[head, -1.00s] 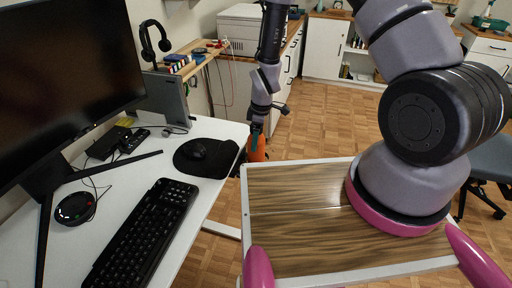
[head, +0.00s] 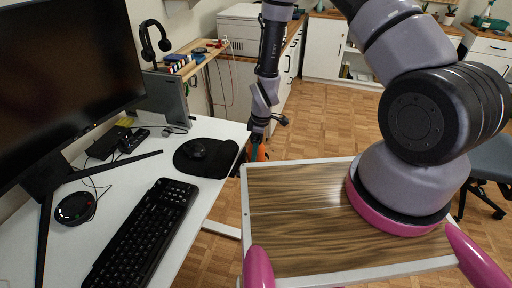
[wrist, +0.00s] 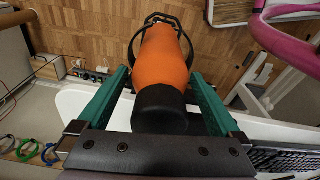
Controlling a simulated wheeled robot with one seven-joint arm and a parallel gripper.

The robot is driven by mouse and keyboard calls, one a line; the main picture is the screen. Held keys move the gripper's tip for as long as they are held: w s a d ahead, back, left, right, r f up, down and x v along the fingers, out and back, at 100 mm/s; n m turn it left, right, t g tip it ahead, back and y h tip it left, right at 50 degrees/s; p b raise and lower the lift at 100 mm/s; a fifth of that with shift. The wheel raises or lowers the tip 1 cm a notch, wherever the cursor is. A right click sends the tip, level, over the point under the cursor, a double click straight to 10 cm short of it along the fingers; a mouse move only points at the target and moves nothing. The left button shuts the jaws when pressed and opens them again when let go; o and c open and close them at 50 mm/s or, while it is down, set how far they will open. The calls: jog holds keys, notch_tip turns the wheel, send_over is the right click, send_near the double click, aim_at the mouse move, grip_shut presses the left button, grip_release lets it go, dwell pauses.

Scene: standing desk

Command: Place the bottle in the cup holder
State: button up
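The orange bottle (wrist: 165,62) has a black cap facing my wrist camera. My gripper (wrist: 161,75) has a green finger on each side of the bottle and appears shut on its orange body. In the head view my gripper (head: 256,143) is low beyond the desk edge, with a little of the orange bottle (head: 261,154) showing. The cup holder (wrist: 134,45) is a thin black ring around the bottle's far part in the wrist view. The bottle's lower end and its depth in the ring are hidden.
The white desk (head: 130,195) bears a monitor (head: 62,75), keyboard (head: 145,232) and mouse mat (head: 206,158). My wood-topped tray lies in front. A wooden shelf (head: 190,62) stands behind the desk. The floor (head: 320,130) beyond is clear.

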jog(key=shift+r, duration=0.1)
jog(key=r, duration=0.4)
jog(key=d+r, duration=0.1)
jog(key=r, duration=0.7)
jog(key=shift+s+d+r, duration=0.1)
jog(key=shift+d+r, duration=0.05)
jog(key=shift+d, duration=0.1)
jog(key=d+r+m+t, duration=0.2)
jog(key=d+r+m, duration=0.25)
jog(key=r, duration=0.85)
jog(key=d+r+m+t, duration=0.1)
jog(key=d+r+m, duration=0.35)
jog(key=r, duration=0.85)
jog(key=s+d+r+m+t, duration=0.2)
jog(key=s+d+r+m, duration=0.2)
jog(key=s+r, duration=0.4)
jog(key=s+d+r+m+t, duration=0.1)
jog(key=s+d+r+m, duration=0.3)
jog(key=r, duration=0.5)
jog(key=s+m, duration=0.2)
jog(key=s, duration=0.1)
jog(key=shift+s+d+t+y, duration=0.2)
jog(key=shift+s+t+y, duration=0.1)
jog(key=shift+s+t, duration=0.1)
